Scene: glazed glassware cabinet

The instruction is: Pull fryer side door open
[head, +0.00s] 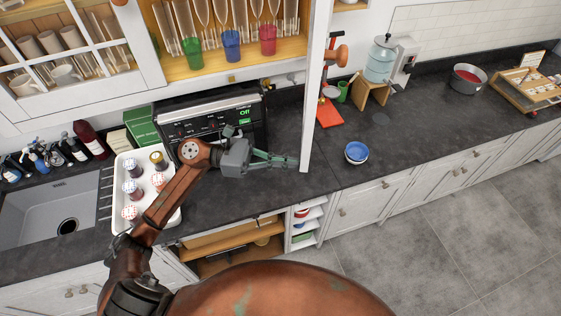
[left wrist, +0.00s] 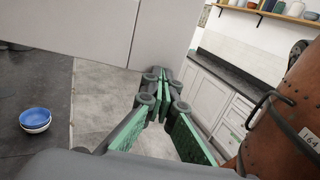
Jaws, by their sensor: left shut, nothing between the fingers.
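The glassware cabinet has a closed-looking glazed white door (head: 70,62) at the left of the head view. A tall narrow white panel (head: 316,85) stands at the right edge of its open bay, seen nearly edge-on; it looks like a swung-out door. My left gripper (head: 292,162) is shut and empty near the panel's lower end; I cannot tell whether they touch. In the left wrist view the gripper (left wrist: 163,82) points away, just under a broad white surface (left wrist: 165,35). A black appliance (head: 185,125) showing "Off" sits behind my left arm. My right gripper is out of view.
A blue bowl (head: 357,151) sits on the dark counter, and also shows in the left wrist view (left wrist: 35,115). A white tray (head: 168,215) with several jars lies under my left arm. Glasses and coloured cups (head: 231,45) fill the open bay.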

